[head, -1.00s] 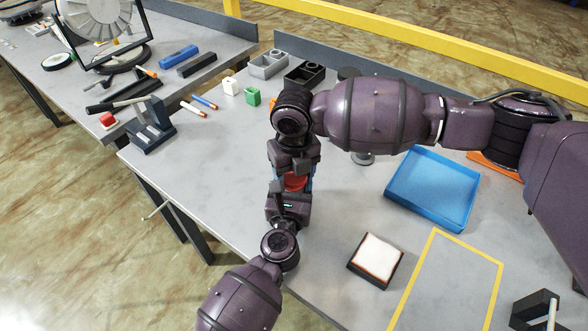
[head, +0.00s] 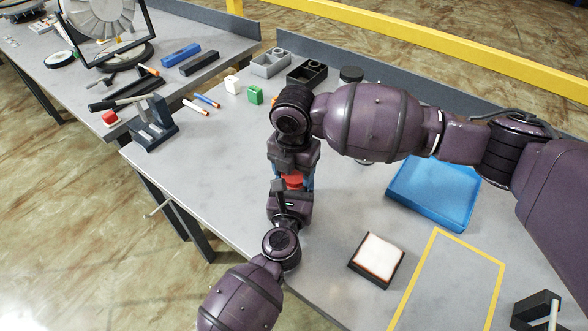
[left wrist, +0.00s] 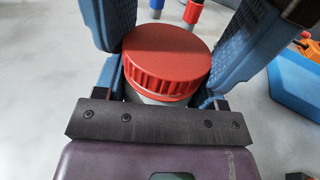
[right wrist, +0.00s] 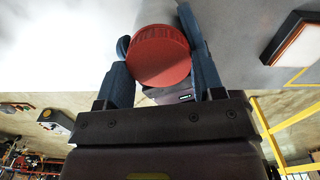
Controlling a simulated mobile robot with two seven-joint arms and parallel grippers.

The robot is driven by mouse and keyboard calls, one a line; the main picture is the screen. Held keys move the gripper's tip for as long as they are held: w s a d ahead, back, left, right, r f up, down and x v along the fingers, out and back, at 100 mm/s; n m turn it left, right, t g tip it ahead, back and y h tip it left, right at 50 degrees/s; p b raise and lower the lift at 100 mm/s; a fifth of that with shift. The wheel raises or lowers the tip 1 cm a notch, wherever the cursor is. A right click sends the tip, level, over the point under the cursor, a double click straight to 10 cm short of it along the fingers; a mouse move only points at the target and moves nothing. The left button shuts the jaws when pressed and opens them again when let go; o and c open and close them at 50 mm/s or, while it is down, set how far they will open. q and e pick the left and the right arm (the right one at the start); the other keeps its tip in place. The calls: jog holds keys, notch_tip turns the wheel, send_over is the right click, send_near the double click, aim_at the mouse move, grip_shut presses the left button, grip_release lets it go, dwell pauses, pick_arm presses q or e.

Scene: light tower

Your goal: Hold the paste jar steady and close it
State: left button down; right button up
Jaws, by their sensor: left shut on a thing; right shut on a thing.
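The paste jar's round red lid (head: 293,182) shows between my two grippers in the head view. In the left wrist view the ribbed lid (left wrist: 166,58) sits over the pale jar body (left wrist: 150,97), which is mostly hidden. My left gripper (head: 290,192) is shut on the jar from the near side. My right gripper (head: 293,172) reaches in from the far side and is shut on the lid. In the right wrist view the lid (right wrist: 160,55) lies between the blue fingers. Whether the lid is fully seated cannot be told.
A blue tray (head: 397,207) stands to the right on the grey table (head: 340,220). A dark box with a white pad (head: 377,256) sits near a yellow outlined area. Green and white blocks (head: 255,95), markers and bins lie at the back left. My right arm covers the middle.

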jog(key=o, duration=0.9)
jog(key=shift+r, duration=2.3)
jog(key=shift+c, duration=0.4)
